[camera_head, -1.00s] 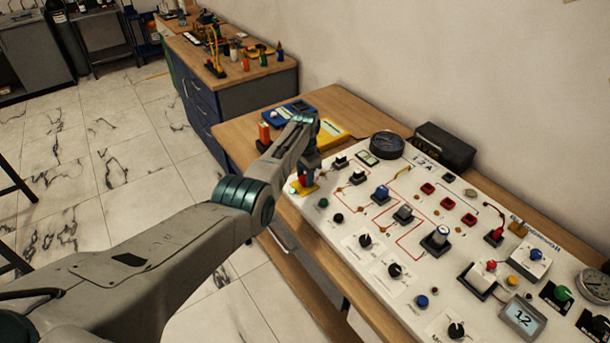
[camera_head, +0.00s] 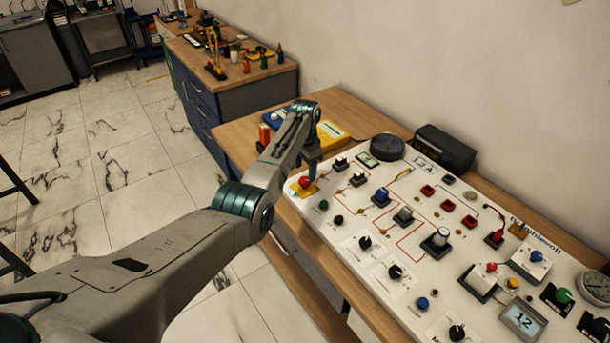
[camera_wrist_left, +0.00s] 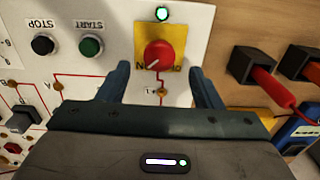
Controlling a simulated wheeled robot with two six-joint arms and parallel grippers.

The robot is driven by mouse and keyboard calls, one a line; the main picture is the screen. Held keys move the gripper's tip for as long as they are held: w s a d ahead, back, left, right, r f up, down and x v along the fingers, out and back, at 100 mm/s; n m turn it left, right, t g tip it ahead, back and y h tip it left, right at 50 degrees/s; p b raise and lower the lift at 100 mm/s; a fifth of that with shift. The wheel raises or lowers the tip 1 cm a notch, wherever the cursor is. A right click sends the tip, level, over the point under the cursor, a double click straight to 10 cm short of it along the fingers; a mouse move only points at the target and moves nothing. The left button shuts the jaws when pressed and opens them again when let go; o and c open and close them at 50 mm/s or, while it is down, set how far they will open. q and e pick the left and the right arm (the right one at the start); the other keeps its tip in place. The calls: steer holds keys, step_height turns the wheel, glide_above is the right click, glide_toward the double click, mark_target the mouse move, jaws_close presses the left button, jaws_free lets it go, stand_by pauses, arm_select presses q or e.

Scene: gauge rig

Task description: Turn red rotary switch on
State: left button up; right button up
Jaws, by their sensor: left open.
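The red rotary switch (camera_head: 305,181) sits on a yellow plate at the near left corner of the white panel. In the left wrist view the red knob (camera_wrist_left: 158,54) is near the top centre, its light mark toward the lower left; the plate's lettering is partly covered. A green lamp (camera_wrist_left: 162,14) beside the plate is lit. My left gripper (camera_head: 312,174) is above the switch. In the left wrist view its two fingers (camera_wrist_left: 160,80) are spread apart, empty, with the knob beyond and between them, apart from both. My right gripper is not in view.
Black STOP (camera_wrist_left: 43,45) and green START (camera_wrist_left: 90,45) buttons are beside the switch. Sockets (camera_wrist_left: 250,63) with a red plug lie on the other side. The white panel (camera_head: 365,215) carries many knobs and switches; a dark box (camera_head: 443,147) stands behind it.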

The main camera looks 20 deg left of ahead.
mark_target(305, 180)
arm_select(q)
step_height(305, 180, up, 7)
steer(key=b, duration=0.1)
steer(key=shift+b, duration=0.3)
steer(key=shift+f, duration=0.2)
